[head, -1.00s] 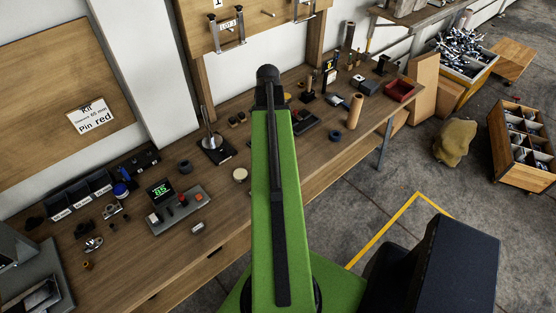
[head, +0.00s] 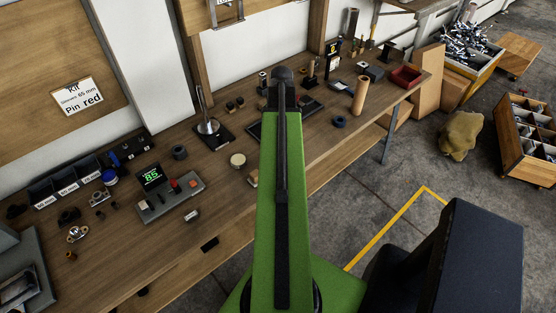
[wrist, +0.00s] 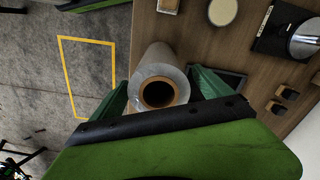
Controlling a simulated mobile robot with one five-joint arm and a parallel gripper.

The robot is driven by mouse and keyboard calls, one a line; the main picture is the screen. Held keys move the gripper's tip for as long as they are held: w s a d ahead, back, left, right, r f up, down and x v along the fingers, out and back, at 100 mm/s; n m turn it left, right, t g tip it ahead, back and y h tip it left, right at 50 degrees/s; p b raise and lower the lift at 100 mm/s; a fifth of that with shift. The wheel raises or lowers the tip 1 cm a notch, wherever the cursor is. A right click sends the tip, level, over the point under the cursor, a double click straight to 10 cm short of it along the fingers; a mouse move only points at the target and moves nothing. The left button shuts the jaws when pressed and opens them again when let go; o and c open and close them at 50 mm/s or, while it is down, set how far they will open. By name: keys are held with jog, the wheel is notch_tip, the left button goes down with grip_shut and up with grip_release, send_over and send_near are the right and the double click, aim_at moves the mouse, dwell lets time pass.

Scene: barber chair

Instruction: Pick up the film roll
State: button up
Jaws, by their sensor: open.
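The film roll (wrist: 179,81) stands in the wrist view with its round end towards the camera. It has a pale, glossy wrap and a brown hollow core. My gripper (wrist: 158,80) is open, with one green finger on each side of the roll. I cannot tell whether either finger touches it. In the head view my own green arm covers the gripper and, as far as I can tell, the roll too.
The wooden workbench (head: 222,205) holds a cream disc (head: 238,160), a metal post on a black base (head: 207,126), a tan cylinder (head: 360,95) and a black ring (head: 339,121). In the wrist view a dark tray (wrist: 233,82) lies right of the roll.

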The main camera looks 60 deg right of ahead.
jog(key=shift+f, duration=0.3)
notch_tip(320, 180, down, 5)
jog(key=b, duration=0.5)
jog(key=shift+w+f, duration=0.1)
jog(key=shift+f, duration=0.1)
jog(key=shift+r, duration=0.15)
grip_shut()
